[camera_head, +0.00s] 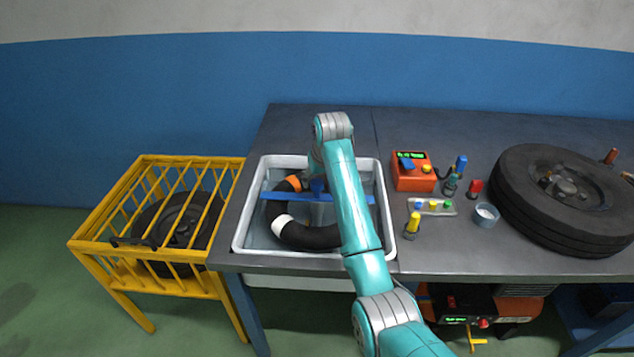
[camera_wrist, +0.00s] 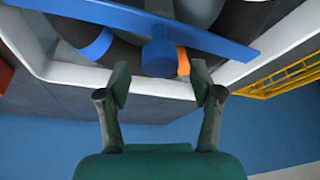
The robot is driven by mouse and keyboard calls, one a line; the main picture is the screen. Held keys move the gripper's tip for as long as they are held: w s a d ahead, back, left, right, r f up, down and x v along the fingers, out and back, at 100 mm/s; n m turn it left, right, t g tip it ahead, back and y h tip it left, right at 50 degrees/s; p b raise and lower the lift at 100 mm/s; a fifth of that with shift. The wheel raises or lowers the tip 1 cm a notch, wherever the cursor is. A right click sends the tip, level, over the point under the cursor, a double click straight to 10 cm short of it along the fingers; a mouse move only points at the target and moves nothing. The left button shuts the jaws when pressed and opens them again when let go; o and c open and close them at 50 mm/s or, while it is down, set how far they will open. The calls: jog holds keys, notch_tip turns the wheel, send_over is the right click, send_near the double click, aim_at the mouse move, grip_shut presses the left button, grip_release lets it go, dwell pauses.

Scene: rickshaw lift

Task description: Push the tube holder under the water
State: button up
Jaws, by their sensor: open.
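The tube holder (camera_head: 284,197) is a blue bar lying across the white water basin (camera_head: 245,219), over a black inner tube (camera_head: 300,236) with orange and white bands. The bar also shows in the wrist view (camera_wrist: 95,14), with a blue knob (camera_wrist: 159,57) at its middle. A blue band on the tube shows there too. My gripper (camera_wrist: 160,84) is open, its two fingers apart on either side of the space just short of the knob. Nothing is held. In the head view my arm hides the gripper and part of the bar.
A yellow cage (camera_head: 108,229) with a dark wheel inside stands left of the workbench (camera_head: 463,262). Right of the basin are an orange device (camera_head: 411,180), a small tray, bottles, a cup (camera_head: 486,216) and a large tire (camera_head: 520,208).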

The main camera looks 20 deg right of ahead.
aim_at(317, 198)
jog(key=shift+x, duration=1.25)
